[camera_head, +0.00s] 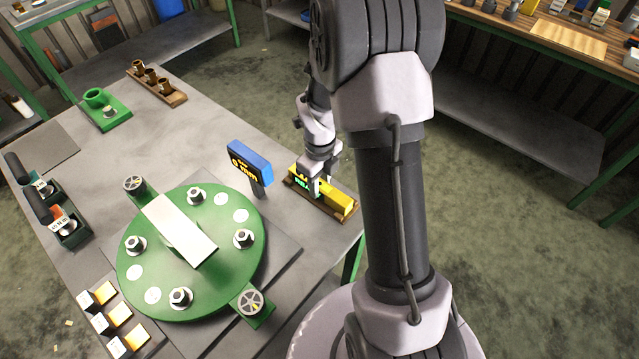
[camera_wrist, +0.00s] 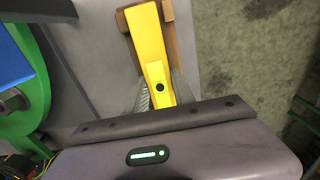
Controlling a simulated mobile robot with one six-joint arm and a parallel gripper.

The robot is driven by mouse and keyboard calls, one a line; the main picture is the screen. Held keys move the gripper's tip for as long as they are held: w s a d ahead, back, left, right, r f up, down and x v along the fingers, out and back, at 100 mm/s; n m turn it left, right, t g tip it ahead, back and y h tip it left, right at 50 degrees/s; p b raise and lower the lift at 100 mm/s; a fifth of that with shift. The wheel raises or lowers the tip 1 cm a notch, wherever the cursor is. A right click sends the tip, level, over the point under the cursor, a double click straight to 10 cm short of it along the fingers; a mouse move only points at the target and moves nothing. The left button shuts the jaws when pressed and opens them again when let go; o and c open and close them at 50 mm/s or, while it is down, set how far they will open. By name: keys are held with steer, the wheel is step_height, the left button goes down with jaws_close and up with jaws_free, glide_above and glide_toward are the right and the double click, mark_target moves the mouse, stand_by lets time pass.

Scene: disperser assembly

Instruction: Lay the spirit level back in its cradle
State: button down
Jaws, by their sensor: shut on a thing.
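The yellow spirit level (camera_head: 337,202) lies along the brown wooden cradle (camera_head: 298,203) near the table's right edge. In the wrist view the yellow level (camera_wrist: 149,42) runs away from my gripper, with the brown cradle (camera_wrist: 172,42) under and beside it. My gripper (camera_head: 316,186) is at the level's upper-left part and points down. In the wrist view its fingers (camera_wrist: 160,92) close on the two sides of the level. Whether the level rests fully on the cradle floor cannot be told.
A blue display (camera_head: 250,162) on a post stands just left of the cradle. A green round disperser plate (camera_head: 190,285) with several bolts fills the table's front. The table's right edge runs close to the cradle. The grey tabletop (camera_head: 190,140) behind the plate is clear.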

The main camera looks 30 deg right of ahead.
steer(key=c, duration=1.1)
jaws_free()
steer(key=shift+o, duration=0.2)
steer(key=a+r+n+t+p, duration=0.1)
steer(key=a+r+n+p, duration=0.25)
steer(key=r, duration=1.45)
steer(key=s+a+r+n+t, duration=0.1)
steer(key=s+a+r+n, duration=0.3)
steer(key=n, duration=0.4)
steer(key=s+a+r+n+t+y, duration=0.1)
steer(key=s+a+r+n+t, duration=0.1)
steer(key=s+a+r+n, duration=0.2)
steer(key=s+a+r+n+t+y, duration=0.1)
steer(key=s+a+r+n, duration=0.3)
steer(key=s+n, duration=0.5)
steer(key=n+p, duration=0.1)
steer(key=n, duration=0.2)
steer(key=shift+a+t, duration=0.35)
steer(key=shift+t, duration=0.05)
